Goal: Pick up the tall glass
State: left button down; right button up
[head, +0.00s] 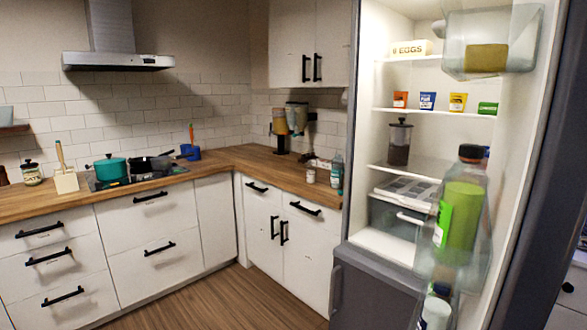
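I cannot make out a tall glass in the head view. The closest shapes are a lidded glass jar with dark contents (399,142) on a fridge shelf and a tall clear-walled container at the coffee or cereal dispenser (297,117) in the counter corner; I cannot tell either to be the tall glass. Neither of my grippers shows in this view.
An open fridge (413,112) stands at the right, with a large green bottle (461,215) in its door. A wooden counter (221,163) runs along the walls above white drawers. A teal pot (110,168) and a dark pan (149,164) sit on the hob. The floor (225,300) is clear.

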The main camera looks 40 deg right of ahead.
aim_at(311, 165)
jog(key=i, duration=1.45)
jog(key=z, duration=0.7)
jog(key=i, duration=1.55)
jog(key=z, duration=2.8)
